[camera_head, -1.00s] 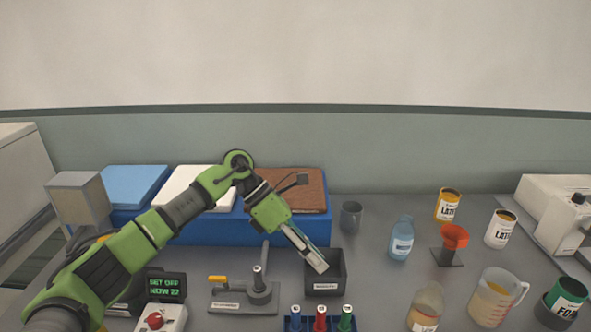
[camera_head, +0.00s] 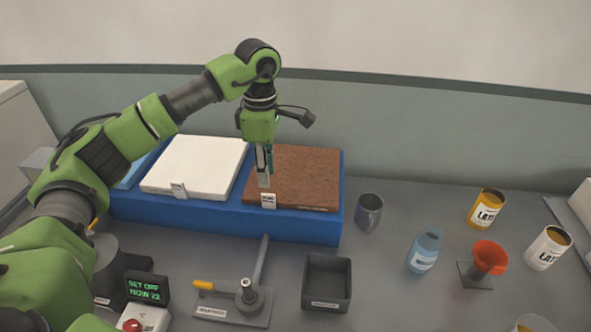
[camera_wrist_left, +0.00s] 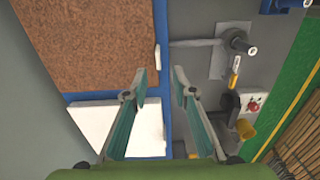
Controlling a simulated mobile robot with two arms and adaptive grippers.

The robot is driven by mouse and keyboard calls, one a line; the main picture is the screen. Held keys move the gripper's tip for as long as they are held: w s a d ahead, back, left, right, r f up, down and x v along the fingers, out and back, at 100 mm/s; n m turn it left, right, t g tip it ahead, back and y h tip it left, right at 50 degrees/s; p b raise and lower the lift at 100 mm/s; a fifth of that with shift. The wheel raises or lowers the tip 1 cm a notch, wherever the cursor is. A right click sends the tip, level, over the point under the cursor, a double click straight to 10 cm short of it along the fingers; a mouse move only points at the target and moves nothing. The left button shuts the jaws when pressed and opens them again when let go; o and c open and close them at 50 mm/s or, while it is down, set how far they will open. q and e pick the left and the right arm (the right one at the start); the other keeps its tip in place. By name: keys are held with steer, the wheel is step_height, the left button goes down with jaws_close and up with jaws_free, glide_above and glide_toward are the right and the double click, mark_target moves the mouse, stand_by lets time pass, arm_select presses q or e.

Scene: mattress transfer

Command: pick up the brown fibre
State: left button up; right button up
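The brown fibre (camera_head: 301,180) is a flat, rough brown slab lying on the blue stand (camera_head: 325,229) at its right end. It also shows in the left wrist view (camera_wrist_left: 102,42) at the upper left. My left gripper (camera_head: 264,183) points down in front of the slab's left part in the head view. In the left wrist view its fingers (camera_wrist_left: 159,80) are apart with nothing between them, over the stand's edge beside the white slab. I cannot tell its exact height above the stand. My right gripper is not in view.
A white slab (camera_head: 196,167) and a light blue slab (camera_head: 131,174) lie left of the fibre. A grey cup (camera_head: 369,211) stands close right of the stand. A black bin (camera_head: 327,283) and a lever press (camera_head: 240,304) stand in front. Bottles and cans stand farther right.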

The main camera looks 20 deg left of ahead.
mark_target(271, 195)
arm_select(q)
step_height(271, 195, down, 2)
steer(key=shift+f, duration=0.15)
steer(key=shift+w+f+p, duration=0.1)
steer(key=shift+f+p, duration=0.15)
steer(key=shift+p, duration=0.05)
steer(key=shift+d+f+p, duration=0.1)
steer(key=shift+f+p, duration=0.15)
steer(key=shift+p, duration=0.05)
steer(key=f+p, duration=0.2)
steer(key=f, duration=0.1)
steer(key=shift+w+d+f, duration=0.1)
steer(key=shift+d+f, duration=0.1)
steer(key=shift+f, duration=0.65)
steer(key=c, duration=0.6)
jaws_close()
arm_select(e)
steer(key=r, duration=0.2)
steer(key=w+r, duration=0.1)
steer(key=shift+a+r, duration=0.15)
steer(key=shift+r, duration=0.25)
